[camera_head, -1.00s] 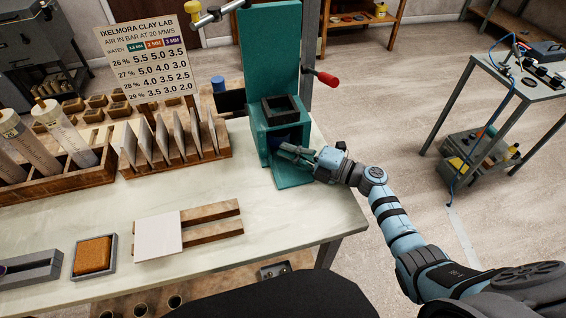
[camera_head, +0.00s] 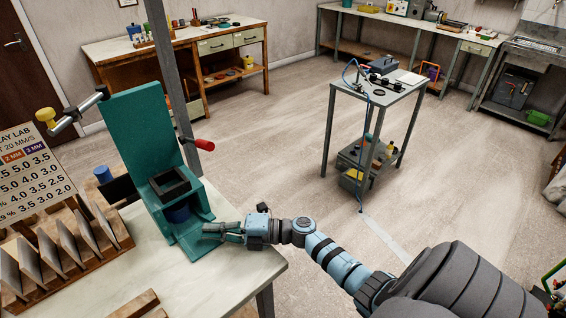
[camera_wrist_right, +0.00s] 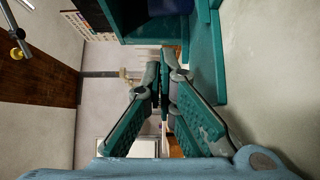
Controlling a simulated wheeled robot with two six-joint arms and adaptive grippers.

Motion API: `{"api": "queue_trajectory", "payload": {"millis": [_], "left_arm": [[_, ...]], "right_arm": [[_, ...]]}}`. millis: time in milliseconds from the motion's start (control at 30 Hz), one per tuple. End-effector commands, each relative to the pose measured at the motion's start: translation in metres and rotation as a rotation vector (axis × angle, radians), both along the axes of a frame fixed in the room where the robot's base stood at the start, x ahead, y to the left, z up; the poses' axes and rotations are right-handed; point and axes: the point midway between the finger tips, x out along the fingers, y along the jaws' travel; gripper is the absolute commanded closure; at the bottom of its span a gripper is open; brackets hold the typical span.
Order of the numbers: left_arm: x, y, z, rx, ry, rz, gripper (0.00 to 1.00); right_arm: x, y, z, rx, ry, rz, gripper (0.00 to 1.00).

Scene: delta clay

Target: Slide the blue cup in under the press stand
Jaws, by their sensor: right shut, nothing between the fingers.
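The teal press stand (camera_head: 141,128) stands at the right end of the table, with a dark square block in its frame. The blue cup (camera_head: 179,214) is inside the stand's opening, below the dark block and partly hidden by it. A bit of it shows at the top edge of the right wrist view (camera_wrist_right: 168,5). My right gripper (camera_head: 207,231) is in front of the opening, above the stand's base plate and apart from the cup. In the right wrist view its fingertips (camera_wrist_right: 161,82) meet with nothing between them. My left gripper is out of view.
A red-handled lever (camera_head: 203,144) sticks out to the stand's right. A rack of slabs (camera_head: 75,245) and a printed sign (camera_head: 30,180) stand to the left. A grey cart (camera_head: 370,100) is across the open floor. The table's front right corner is bare.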

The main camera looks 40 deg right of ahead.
Motion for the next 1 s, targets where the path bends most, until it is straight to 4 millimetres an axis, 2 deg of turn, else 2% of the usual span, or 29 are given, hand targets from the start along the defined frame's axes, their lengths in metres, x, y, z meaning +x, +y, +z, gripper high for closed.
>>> {"api": "queue_trajectory", "payload": {"millis": [600,767,1000], "left_arm": [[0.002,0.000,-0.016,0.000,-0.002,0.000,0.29],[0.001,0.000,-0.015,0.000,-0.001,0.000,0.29],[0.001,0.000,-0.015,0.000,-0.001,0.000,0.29]], "right_arm": [[-0.105,-0.109,-0.003,-0.004,0.005,0.000,1.00],[-0.117,-0.121,-0.002,-0.001,0.001,-0.001,1.00],[-0.118,-0.122,-0.001,0.003,0.003,-0.002,1.00]]}}
